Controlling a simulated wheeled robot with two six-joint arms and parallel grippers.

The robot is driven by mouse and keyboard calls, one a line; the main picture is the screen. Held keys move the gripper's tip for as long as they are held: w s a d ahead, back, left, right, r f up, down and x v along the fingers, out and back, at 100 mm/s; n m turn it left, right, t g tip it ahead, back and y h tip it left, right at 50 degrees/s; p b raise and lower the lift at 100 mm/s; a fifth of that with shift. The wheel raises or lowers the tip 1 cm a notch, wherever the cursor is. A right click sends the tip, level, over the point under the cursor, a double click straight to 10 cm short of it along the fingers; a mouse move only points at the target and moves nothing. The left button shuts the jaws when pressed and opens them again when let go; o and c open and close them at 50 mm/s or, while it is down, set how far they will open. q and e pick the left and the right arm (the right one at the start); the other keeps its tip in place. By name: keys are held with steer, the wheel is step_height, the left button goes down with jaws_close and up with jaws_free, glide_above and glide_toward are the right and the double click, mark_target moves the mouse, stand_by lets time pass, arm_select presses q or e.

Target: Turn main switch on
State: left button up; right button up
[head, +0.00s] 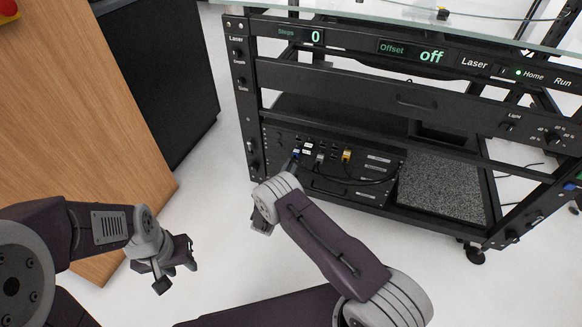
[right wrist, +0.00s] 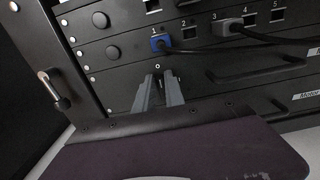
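In the right wrist view, a small dark switch area marked "0" (right wrist: 157,66) sits on the black rack panel, below the blue plug at port 1. My right gripper (right wrist: 159,82) points at this panel, its two grey fingers slightly apart on either side of the marking. Contact cannot be told, and the fingers partly hide the area. In the head view my right gripper (head: 289,165) is in front of the rack's lower left panel. My left gripper (head: 176,272) is open and empty above the floor, away from the rack. No label reading "main switch" is legible.
A blue plug (right wrist: 160,42) and a grey plug (right wrist: 227,27) with cables are above the fingers. A panel handle (right wrist: 255,72) is to the right. A wooden panel (head: 80,120) stands left of the rack.

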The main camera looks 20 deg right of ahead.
jaws_close()
steer(key=shift+s+d+f+m+p, duration=0.2)
steer(key=shift+m+p, duration=0.7)
steer(key=shift+m, duration=2.1)
steer(key=shift+s+d+f+m+p, duration=0.2)
steer(key=shift+m+p, duration=0.75)
steer(key=shift+m, duration=2.05)
steer(key=shift+s+d+f+m+p, duration=0.2)
steer(key=shift+m+p, duration=0.7)
steer(key=shift+m, duration=2.1)
steer(key=shift+w+f, duration=0.15)
steer(key=shift+f, duration=0.05)
steer(key=o, duration=0.6)
jaws_free()
